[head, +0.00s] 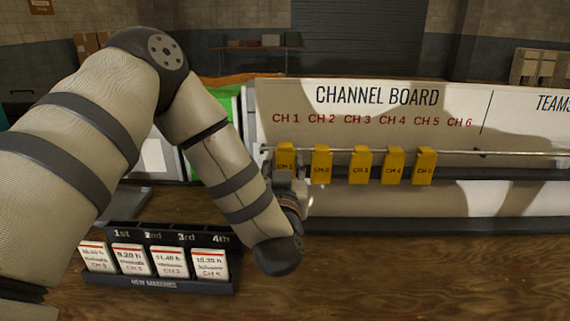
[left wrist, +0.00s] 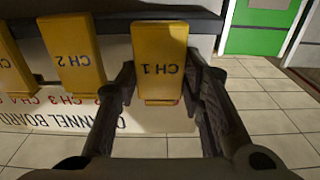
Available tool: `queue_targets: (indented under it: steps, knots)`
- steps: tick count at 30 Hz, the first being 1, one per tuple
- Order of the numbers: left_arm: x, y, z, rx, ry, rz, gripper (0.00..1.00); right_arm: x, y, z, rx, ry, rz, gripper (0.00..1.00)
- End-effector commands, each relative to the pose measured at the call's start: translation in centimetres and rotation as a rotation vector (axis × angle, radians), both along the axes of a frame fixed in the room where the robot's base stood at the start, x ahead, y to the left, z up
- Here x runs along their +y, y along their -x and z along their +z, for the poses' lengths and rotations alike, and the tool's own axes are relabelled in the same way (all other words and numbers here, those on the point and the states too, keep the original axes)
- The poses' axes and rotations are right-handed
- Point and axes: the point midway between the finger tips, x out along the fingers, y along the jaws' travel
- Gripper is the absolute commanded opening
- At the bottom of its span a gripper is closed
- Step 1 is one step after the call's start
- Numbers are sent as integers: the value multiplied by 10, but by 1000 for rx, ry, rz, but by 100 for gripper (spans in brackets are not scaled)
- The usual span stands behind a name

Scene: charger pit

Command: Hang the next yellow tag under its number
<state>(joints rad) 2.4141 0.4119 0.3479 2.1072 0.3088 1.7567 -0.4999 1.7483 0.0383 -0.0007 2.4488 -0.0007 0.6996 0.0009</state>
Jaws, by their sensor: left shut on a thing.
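The yellow CH 1 tag (head: 285,160) is at the left end of the rail (head: 465,153), below the red CH 1 label. My left gripper (head: 286,184) is shut on it from below. In the left wrist view the CH 1 tag (left wrist: 160,48) sits upside down between the two dark fingers. More yellow tags hang to its right: CH 2 (head: 321,165), CH 3 (head: 360,166), CH 4 (head: 392,166) and one under CH 5 (head: 424,166), its small number hard to read. No tag hangs under CH 6. My right gripper is not in view.
The white channel board (head: 380,98) stands behind the rail on a wooden table (head: 400,265). A dark rack (head: 170,235) marked 1st to 4th holds white cards at the front left. The table's front right is clear.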

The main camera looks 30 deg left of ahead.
Motion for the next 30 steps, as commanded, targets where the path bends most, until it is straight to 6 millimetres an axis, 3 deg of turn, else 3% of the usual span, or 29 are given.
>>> queue_targets:
  steps: [2, 3, 6, 17, 24, 30]
  knots:
    - [1, 0, -2, 5, 2, 1, 0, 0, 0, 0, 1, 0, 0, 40]
    - [1, 0, -2, 5, 1, 1, 40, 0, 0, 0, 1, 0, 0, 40]
    - [1, 0, -2, 5, 1, 1, 59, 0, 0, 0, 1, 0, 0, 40]
    - [-4, 6, -2, 4, 1, -1, 59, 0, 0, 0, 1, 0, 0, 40]
    - [-39, 58, -6, 9, -4, -12, 59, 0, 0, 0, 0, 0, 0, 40]
    - [-56, 88, -8, 7, -2, -8, 59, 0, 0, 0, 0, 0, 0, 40]
